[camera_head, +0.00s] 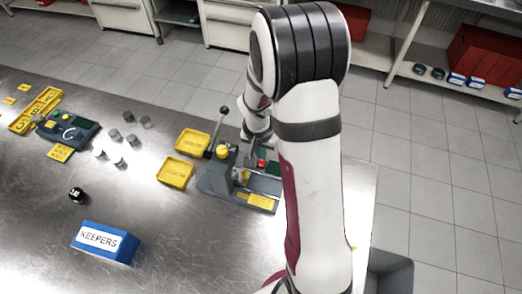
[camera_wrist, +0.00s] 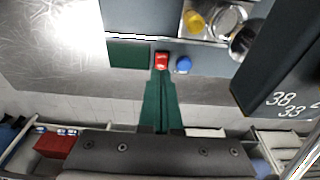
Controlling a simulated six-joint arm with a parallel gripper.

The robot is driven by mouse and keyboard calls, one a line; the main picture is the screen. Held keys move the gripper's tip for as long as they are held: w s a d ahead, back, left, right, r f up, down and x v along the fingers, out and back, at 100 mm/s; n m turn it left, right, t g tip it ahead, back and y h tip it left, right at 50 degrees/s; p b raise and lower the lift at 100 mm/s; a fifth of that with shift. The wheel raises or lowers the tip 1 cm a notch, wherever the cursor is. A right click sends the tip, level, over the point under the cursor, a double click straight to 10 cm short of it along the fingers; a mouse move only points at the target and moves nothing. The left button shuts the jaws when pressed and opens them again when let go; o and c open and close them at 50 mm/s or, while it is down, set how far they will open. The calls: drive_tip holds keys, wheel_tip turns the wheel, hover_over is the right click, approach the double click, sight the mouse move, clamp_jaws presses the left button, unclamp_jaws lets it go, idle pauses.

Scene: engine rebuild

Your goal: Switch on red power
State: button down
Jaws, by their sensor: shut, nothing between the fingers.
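A small red switch (camera_head: 262,163) sits on the grey press-like machine (camera_head: 215,180) at the table's right end. In the wrist view the red switch (camera_wrist: 161,60) stands on the machine's grey face, between a dark green panel (camera_wrist: 128,54) and a blue button (camera_wrist: 183,64). My gripper (camera_wrist: 160,76) has its two green fingers shut together and empty. Their tips end right at the lower edge of the red switch in that view; I cannot tell whether they touch it. In the head view my arm hides most of the gripper and part of the machine.
The machine has an upright lever with a black knob (camera_head: 224,111). Yellow trays (camera_head: 175,172) lie to its left. Several grey cups (camera_head: 115,136), a black round part (camera_head: 77,195) and a blue KEEPERS box (camera_head: 105,242) stand farther left. The table's front middle is clear.

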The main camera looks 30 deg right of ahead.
drive_tip(key=shift+w+d+f, duration=0.1)
drive_tip(key=shift+f, duration=0.7)
drive_tip(key=shift+w+f, duration=0.1)
drive_tip(key=shift+f, duration=0.1)
drive_tip(key=shift+s+a, duration=0.5)
drive_tip(key=shift+s, duration=0.1)
drive_tip(key=shift+r, duration=0.1)
